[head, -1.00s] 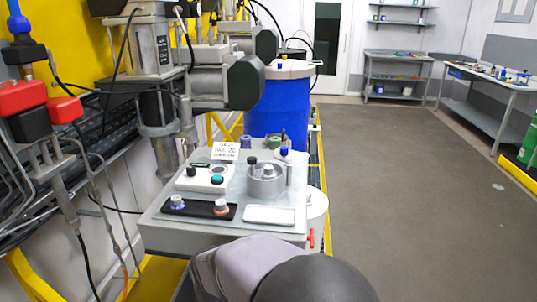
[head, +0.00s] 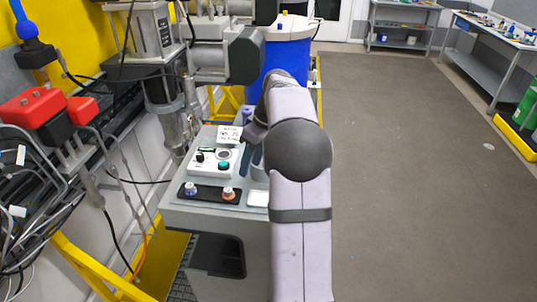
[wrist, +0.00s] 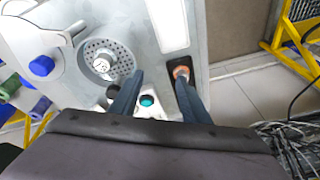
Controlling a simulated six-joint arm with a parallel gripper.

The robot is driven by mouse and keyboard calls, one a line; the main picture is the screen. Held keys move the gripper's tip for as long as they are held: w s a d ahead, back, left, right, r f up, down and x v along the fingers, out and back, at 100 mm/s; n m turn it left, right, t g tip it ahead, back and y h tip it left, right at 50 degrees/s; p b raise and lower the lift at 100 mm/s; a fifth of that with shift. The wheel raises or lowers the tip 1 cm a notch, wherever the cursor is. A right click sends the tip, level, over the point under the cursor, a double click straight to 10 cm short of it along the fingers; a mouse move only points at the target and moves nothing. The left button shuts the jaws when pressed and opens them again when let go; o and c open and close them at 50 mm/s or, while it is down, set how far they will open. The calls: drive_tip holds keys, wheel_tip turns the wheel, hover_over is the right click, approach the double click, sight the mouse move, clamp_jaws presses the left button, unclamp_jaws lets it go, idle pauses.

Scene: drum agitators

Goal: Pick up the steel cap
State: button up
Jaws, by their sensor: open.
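In the wrist view, a small round metal piece (wrist: 102,62) sits on a perforated grey round holder (wrist: 94,46); it looks like the steel cap, though I cannot be sure. A second small piece, pale-topped with an orange base (wrist: 181,72), stands on the black tray (wrist: 186,97) near the right finger. My gripper (wrist: 162,76) is open and empty above the bench, with the metal piece to the left of its left finger. In the head view, my arm hides most of the round holder, and my gripper's dark fingers (head: 251,158) show only partly.
A white control box (head: 212,162) with a green button stands left of my gripper. A white tray (wrist: 170,22) lies beside the black tray. A blue-capped item (wrist: 41,65) is at the left of the wrist view. A blue drum (head: 285,58) stands behind the bench.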

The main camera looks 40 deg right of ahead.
drive_tip(key=d+r+n+t+p, duration=0.15)
drive_tip(key=d+r, duration=0.25)
drive_tip(key=d, duration=0.6)
drive_tip(key=shift+n, duration=0.25)
drive_tip(key=shift+p+x, duration=1.65)
drive_tip(key=shift+x, duration=1.9)
drive_tip(key=shift+w+r, duration=0.1)
clamp_jaws()
